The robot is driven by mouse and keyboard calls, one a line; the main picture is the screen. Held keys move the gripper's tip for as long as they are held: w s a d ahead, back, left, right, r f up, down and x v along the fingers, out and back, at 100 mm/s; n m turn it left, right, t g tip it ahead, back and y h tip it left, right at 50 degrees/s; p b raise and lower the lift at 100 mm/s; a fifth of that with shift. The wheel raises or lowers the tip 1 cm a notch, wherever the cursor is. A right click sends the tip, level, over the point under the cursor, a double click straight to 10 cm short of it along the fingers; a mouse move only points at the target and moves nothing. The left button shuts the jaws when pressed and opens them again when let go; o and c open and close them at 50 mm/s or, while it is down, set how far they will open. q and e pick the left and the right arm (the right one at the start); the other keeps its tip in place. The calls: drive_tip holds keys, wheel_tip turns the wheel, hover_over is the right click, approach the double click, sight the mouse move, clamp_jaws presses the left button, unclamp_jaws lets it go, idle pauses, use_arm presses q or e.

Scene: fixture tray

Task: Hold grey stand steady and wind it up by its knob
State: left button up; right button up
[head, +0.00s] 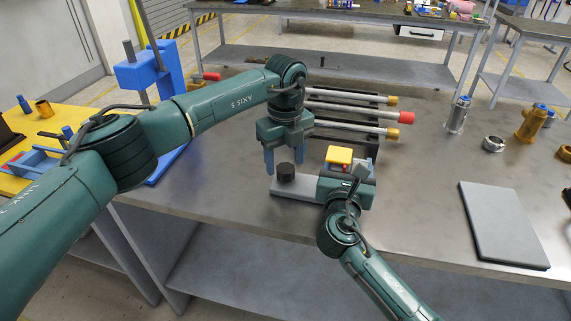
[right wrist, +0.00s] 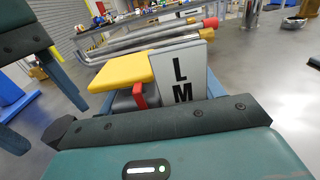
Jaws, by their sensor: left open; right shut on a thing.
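The grey stand (head: 297,192) lies on the metal table, its low base reaching left. A black round knob (head: 286,173) stands on the left end of the base; a dark part at the left of the right wrist view may be the same knob. The stand's upper part has a yellow block (head: 340,154), a red piece and a plate lettered L and M (right wrist: 181,80). My left gripper (head: 283,169) is open, pointing down with its blue fingers around the knob's sides; contact cannot be told. My right gripper (head: 346,182) is shut on the stand, its grip largely hidden.
Behind the stand, several rods with yellow and red ends (head: 350,112) lie in a dark rack. A flat grey plate (head: 503,225) lies at the right. Metal and brass parts stand at the far right. A blue fixture (head: 140,75) is at the left.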

use_arm(q)
drive_tip(key=shift+f, duration=1.05)
drive_tip(key=c, duration=1)
